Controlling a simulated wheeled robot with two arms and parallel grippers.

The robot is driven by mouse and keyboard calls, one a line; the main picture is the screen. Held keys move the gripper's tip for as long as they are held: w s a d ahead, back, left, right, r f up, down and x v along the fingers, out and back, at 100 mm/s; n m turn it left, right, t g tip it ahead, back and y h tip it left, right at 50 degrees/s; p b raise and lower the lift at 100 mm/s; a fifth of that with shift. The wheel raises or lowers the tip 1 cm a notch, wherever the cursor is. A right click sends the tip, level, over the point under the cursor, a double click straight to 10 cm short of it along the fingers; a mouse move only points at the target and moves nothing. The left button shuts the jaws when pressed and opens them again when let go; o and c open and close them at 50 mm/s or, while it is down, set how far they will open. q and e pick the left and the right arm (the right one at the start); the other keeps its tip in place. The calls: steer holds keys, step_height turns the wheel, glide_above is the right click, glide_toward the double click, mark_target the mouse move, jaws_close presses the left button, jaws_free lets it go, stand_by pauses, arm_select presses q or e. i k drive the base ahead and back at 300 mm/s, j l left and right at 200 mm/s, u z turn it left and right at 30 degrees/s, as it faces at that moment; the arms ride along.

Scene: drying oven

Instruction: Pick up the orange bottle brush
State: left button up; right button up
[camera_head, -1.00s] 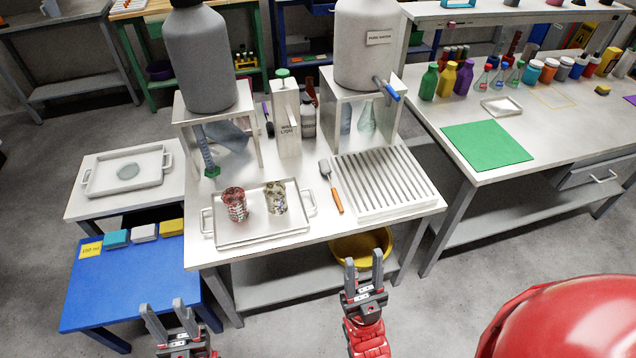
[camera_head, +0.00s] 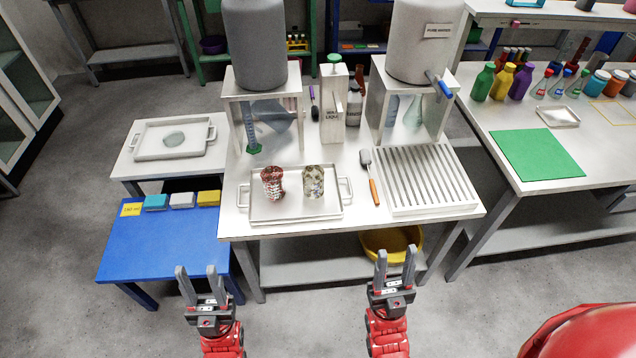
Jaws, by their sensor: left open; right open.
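The bottle brush (camera_head: 370,178) lies on the white table between the tray and the slatted drying rack. It has an orange handle pointing toward the table's front edge and a grey head at the far end. My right gripper (camera_head: 396,264) is open and empty, in front of the table and apart from the brush. It appears below the brush and slightly to its right in the picture. My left gripper (camera_head: 202,284) is open and empty, further left, in front of the blue table (camera_head: 165,244). Nothing hides the brush.
A metal tray (camera_head: 262,213) with two patterned beakers stands left of the brush. The slatted rack (camera_head: 425,178) is close on its right. Behind are a wash-liquid dispenser (camera_head: 334,110) and two large tanks on stands. A yellow basin (camera_head: 388,243) sits on the lower shelf.

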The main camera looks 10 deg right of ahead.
mark_target(364, 154)
steer(key=i+j+z, duration=0.65)
steer(key=i+j, duration=0.15)
steer(key=i, duration=0.1)
